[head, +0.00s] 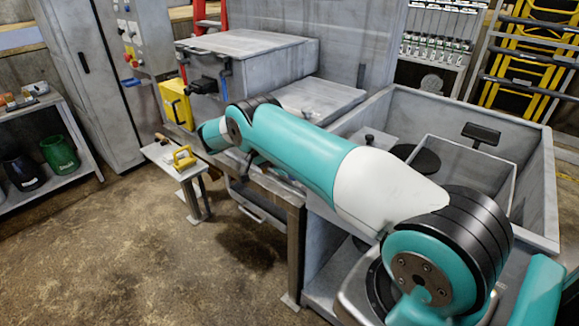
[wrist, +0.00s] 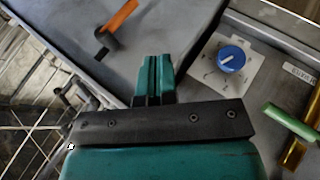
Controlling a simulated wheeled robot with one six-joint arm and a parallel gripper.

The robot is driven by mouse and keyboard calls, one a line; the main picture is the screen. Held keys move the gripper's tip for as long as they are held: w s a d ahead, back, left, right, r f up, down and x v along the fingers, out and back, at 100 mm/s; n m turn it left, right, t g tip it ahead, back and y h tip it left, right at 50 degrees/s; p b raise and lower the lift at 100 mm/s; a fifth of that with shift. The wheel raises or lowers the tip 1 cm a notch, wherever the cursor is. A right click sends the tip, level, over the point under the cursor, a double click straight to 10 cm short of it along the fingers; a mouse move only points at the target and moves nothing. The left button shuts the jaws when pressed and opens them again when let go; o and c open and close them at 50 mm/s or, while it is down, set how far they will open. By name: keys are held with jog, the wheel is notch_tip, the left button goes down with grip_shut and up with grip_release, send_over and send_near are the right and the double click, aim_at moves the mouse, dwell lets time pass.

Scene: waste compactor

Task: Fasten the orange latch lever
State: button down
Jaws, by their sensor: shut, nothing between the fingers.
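The orange latch lever (wrist: 119,17) shows in the wrist view at the upper left, slanting up and right from a black pivot piece (wrist: 107,43) on a grey metal surface. My gripper (wrist: 155,62) is in the wrist view's upper middle, its teal fingers together and empty. In this view it is right of and below the lever, with a visible gap between them. In the head view, my arm reaches to the grey compactor box (head: 245,43); my fingers and the lever cannot be made out there.
A blue knob (wrist: 231,58) on a pale plate lies right of my fingers. A green handle (wrist: 290,122) and a gold-coloured bar (wrist: 295,152) are farther right. A yellow box (head: 175,103) and a small bench (head: 162,155) stand near the compactor. Open floor lies at front left.

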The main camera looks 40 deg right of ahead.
jog(key=s+d+r+m+y+b, duration=0.1)
jog(key=s+d+r+m+y, duration=0.1)
jog(key=s+d+m, duration=0.25)
jog(key=a+p+x, duration=0.1)
jog(key=p+x, duration=0.3)
jog(key=x, duration=0.6)
jog(key=shift+f+m+t, duration=0.25)
jog(key=shift+m+t, duration=0.15)
jog(key=shift+m, duration=0.05)
jog(key=shift+s+f+g+b, duration=0.2)
jog(key=shift+s+g+b, duration=0.45)
jog(key=shift+b, duration=0.45)
